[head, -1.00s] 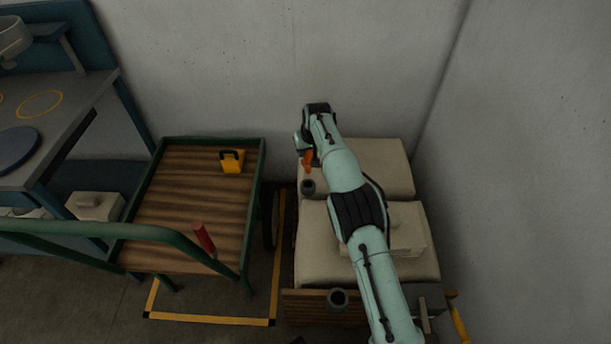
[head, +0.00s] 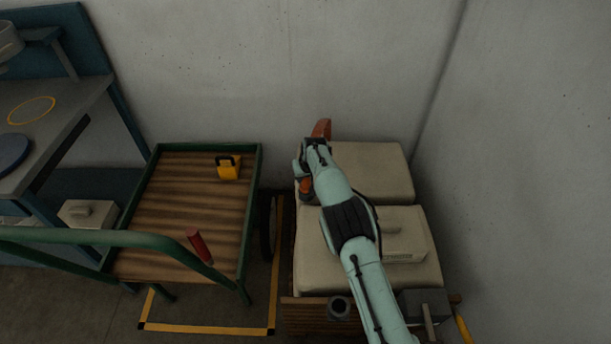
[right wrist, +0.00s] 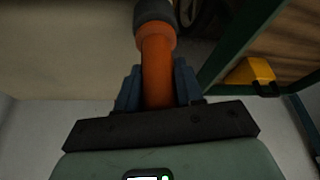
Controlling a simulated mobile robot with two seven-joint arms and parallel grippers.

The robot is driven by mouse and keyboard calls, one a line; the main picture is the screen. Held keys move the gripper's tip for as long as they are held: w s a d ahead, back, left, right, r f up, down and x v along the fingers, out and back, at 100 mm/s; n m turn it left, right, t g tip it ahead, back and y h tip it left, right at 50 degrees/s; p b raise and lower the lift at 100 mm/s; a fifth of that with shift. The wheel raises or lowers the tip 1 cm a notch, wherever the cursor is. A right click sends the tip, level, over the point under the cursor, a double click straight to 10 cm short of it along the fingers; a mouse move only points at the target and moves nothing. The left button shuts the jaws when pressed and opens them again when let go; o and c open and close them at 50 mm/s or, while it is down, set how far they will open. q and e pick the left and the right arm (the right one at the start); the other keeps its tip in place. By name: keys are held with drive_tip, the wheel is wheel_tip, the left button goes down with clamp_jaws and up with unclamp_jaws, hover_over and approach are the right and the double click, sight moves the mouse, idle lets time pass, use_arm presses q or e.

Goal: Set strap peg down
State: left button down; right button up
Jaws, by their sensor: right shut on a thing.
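The strap peg is an orange rod with a dark collar, held in my right gripper. In the head view its orange lower part (head: 305,186) shows below the gripper, at the left edge of the cream sacks, and another orange part shows above the gripper. In the right wrist view the orange shaft (right wrist: 158,70) stands between the two blue fingers, and its dark collar is at the top edge. My right gripper (right wrist: 158,88) is shut on it. Whether the peg touches anything below is hidden. My left gripper is not in view.
Cream sacks (head: 370,170) fill the slatted wooden base, with a pale box (head: 405,232) on top. A dark round socket (head: 339,306) is at its front. The green-framed cart (head: 180,215) to the left holds a yellow block (head: 228,170) and a red-handled tool (head: 199,245). Walls close off back and right.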

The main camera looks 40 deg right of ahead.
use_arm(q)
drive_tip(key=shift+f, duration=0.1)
use_arm(e)
drive_tip(key=shift+f, duration=0.1)
drive_tip(key=o, duration=1.1)
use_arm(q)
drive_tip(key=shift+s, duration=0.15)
use_arm(e)
drive_tip(key=shift+r, duration=0.35)
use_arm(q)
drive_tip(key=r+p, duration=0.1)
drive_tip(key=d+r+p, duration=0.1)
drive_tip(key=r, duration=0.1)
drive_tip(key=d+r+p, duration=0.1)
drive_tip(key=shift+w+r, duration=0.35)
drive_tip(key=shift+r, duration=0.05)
use_arm(e)
drive_tip(key=v, duration=1.1)
drive_tip(key=shift+s+r, duration=0.2)
drive_tip(key=shift+r, duration=0.1)
